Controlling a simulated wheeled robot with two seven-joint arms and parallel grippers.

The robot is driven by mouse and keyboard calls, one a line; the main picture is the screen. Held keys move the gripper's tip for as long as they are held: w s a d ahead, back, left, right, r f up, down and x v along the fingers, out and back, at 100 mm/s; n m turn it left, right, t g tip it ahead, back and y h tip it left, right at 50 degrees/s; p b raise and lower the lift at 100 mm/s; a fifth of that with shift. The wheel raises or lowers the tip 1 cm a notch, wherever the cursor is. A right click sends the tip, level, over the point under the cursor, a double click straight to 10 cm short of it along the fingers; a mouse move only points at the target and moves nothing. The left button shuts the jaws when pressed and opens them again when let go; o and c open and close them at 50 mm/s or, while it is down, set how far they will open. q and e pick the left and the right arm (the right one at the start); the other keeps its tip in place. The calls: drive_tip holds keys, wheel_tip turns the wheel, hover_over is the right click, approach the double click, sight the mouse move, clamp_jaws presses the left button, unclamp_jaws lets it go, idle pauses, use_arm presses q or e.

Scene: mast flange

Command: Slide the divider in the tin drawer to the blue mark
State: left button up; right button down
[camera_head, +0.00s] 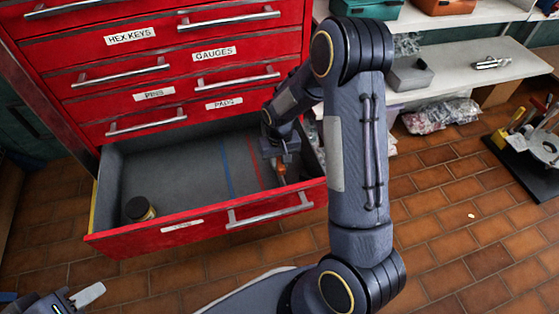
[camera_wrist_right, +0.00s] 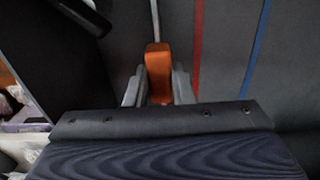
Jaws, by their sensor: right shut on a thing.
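The open tin drawer (camera_head: 190,228) is the lowest one of the red cabinet, with a grey floor. A blue mark (camera_head: 226,166) runs across the floor, with a red line (camera_head: 253,160) to its right. The divider's orange grip (camera_wrist_right: 158,70) is between my right gripper's (camera_wrist_right: 158,88) fingers, which are shut on it. The divider's thin pale edge (camera_wrist_right: 155,20) runs up from the grip, left of the red line and the blue mark (camera_wrist_right: 257,45) in the wrist view. My arm hides much of the divider in the head view. My left gripper (camera_head: 78,297) is at the lower left, outside the drawer; its jaw gap is unclear.
A dark round tin (camera_head: 140,209) stands in the drawer's front left. The floor between it and the blue mark is clear. Closed red drawers (camera_head: 170,75) rise above. Shelves (camera_head: 460,70) with bins stand at the right, and a black board with tools (camera_head: 530,140) lies on the tiled floor.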

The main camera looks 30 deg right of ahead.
drive_tip(key=w+a+p, duration=0.2)
drive_tip(key=w+a, duration=0.1)
drive_tip(key=a, duration=1.2)
drive_tip(key=shift+w+a, duration=0.3)
drive_tip(key=shift+w, duration=0.05)
drive_tip(key=c, duration=1.3)
unclamp_jaws()
drive_tip(key=shift+o, duration=0.3)
wheel_tip(320, 180, up, 8)
drive_tip(key=p, duration=0.2)
drive_tip(key=shift+p, duration=0.4)
